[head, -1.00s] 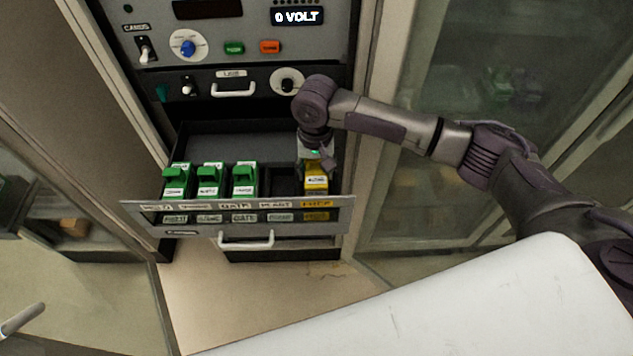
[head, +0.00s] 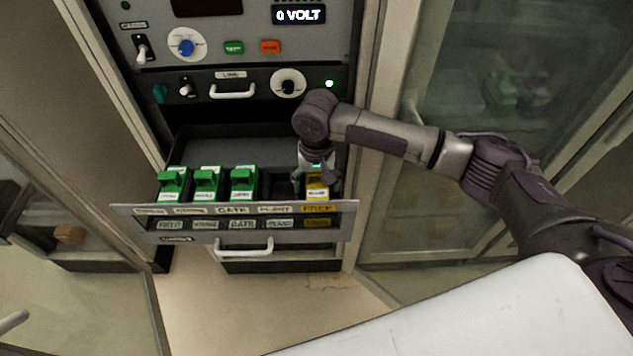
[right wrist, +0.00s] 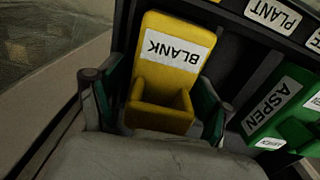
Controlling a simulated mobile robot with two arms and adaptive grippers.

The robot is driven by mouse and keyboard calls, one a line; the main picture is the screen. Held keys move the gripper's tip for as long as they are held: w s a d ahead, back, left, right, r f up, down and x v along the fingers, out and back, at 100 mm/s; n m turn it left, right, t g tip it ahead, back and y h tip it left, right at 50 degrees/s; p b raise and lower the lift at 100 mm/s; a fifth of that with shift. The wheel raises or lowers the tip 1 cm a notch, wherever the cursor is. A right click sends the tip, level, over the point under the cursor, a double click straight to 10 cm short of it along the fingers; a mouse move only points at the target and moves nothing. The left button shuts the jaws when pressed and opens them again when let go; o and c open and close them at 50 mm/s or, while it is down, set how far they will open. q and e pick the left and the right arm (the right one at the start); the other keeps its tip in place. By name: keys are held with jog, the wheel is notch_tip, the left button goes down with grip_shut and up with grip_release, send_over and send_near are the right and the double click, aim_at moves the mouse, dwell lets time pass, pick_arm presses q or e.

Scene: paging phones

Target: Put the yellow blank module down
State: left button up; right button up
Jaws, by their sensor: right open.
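The yellow blank module (head: 317,187) stands in the far right slot of the open drawer (head: 340,222), behind the yellow label. In the right wrist view the module (right wrist: 165,75) shows its BLANK label and a hollow lower part. My right gripper (head: 314,175) is over it with its fingers spread. In the right wrist view the open fingers of the gripper (right wrist: 156,105) lie on either side of the module, with a small gap on the left. The module's base is hidden in the slot. My left gripper is not in view.
Several green modules (head: 207,185) stand in the left slots of the drawer. The slot behind the PLANT label (head: 275,210) looks empty. Above is a panel with a 0 VOLT display (head: 299,15), knobs and a lit green lamp (head: 329,83). A glass door (head: 500,90) is at right.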

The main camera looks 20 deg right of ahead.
jog(key=shift+r, duration=0.15)
notch_tip(320, 180, up, 8)
jog(key=p, duration=0.8)
jog(key=shift+p, duration=0.35)
notch_tip(320, 180, up, 3)
jog(key=shift+f, duration=0.1)
jog(key=shift+r, duration=0.65)
